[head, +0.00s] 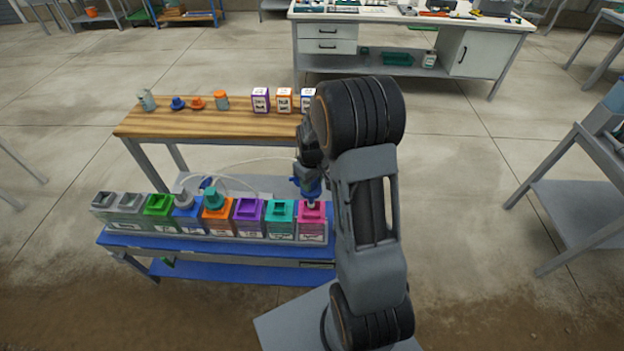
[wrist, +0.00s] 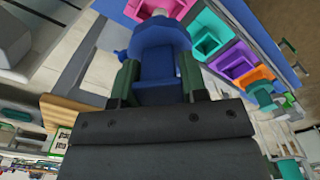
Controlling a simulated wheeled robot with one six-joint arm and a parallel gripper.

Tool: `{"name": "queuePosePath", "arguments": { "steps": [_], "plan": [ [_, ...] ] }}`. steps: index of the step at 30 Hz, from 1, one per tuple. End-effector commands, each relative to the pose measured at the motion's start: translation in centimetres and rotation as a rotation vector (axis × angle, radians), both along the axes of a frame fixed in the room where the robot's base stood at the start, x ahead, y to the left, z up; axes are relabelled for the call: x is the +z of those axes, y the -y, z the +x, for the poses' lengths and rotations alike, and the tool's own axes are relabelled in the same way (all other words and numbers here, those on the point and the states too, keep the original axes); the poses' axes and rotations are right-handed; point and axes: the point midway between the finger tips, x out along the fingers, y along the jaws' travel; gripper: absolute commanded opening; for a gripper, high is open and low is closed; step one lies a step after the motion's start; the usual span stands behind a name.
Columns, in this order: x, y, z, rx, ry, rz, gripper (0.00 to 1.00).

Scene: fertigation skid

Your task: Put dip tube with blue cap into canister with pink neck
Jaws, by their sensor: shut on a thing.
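My gripper (head: 308,172) is shut on the blue cap (wrist: 160,52) of the dip tube, with a finger on each side of the cap. In the head view the blue cap (head: 311,187) is just above the pink-necked canister (head: 312,225), at the right end of the row. A short pale piece of tube (head: 311,203) shows under the cap at the pink neck; how deep it reaches I cannot tell. In the wrist view the pink neck (wrist: 181,8) lies right beyond the cap, partly hidden by it.
The canister row stands on a blue bench (head: 220,250). A teal-necked canister (head: 280,218) is directly left of the pink one, then purple. An orange canister (head: 216,224) has a teal cap. Thin hoses arc behind. A wooden bench (head: 200,122) with bottles and caps stands beyond.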

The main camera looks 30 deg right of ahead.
Motion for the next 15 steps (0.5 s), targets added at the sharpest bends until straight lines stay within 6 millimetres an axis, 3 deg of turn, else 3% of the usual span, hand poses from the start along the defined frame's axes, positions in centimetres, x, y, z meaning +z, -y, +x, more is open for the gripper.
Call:
{"name": "queuePosePath", "arguments": {
  "steps": [15],
  "plan": [
    [-5.8,0.2,-0.1,-0.004,-0.001,0.000,0.10]
  ]
}}
